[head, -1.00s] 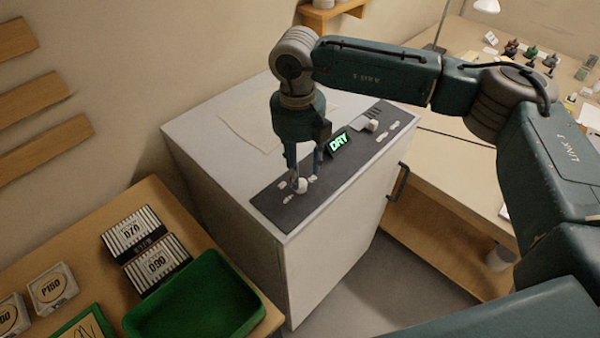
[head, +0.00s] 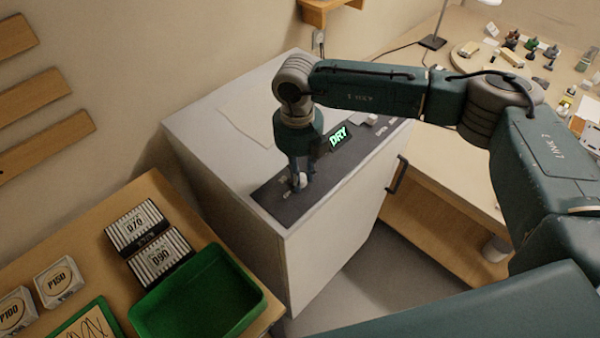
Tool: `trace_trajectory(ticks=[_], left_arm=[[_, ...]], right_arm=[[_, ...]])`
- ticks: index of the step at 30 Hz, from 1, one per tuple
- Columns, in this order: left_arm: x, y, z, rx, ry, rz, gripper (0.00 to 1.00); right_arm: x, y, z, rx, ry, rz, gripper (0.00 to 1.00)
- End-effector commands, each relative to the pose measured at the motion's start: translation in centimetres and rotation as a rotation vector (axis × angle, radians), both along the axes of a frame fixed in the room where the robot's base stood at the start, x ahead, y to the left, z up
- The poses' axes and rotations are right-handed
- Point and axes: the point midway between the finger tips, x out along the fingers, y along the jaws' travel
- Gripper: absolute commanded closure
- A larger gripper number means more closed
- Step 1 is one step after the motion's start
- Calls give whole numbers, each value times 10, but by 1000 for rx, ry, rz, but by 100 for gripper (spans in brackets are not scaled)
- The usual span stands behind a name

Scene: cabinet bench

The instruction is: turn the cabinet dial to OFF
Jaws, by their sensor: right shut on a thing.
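The cabinet (head: 335,238) is a white box with a dark control panel (head: 277,203) along the front edge of its top. A small lit display (head: 339,137) on the panel reads DRY in green. The white dial (head: 301,182) is near the panel's left end. My right gripper (head: 299,183) points down over the panel and is shut on the dial. The fingers hide part of the dial and its markings, so its pointing direction cannot be read. My left gripper is not in view.
A wooden table at lower left holds a green tray (head: 197,297), striped boxes (head: 136,228) and white boxes (head: 59,282). A workbench with small items and a lamp (head: 433,41) stands at right. A black door handle (head: 397,174) sticks out from the cabinet's front.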

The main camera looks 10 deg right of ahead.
Motion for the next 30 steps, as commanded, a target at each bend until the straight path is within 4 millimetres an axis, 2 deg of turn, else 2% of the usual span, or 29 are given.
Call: trace_trajectory(ticks=[7,11,17,30], left_arm=[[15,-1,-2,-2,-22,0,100],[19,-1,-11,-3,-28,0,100],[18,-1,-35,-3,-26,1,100],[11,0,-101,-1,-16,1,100]], right_arm=[[3,0,1,2,-8,10,100],[3,0,0,3,-10,47,100],[4,1,-3,5,-13,167,100],[4,2,-2,3,-17,572,100]])
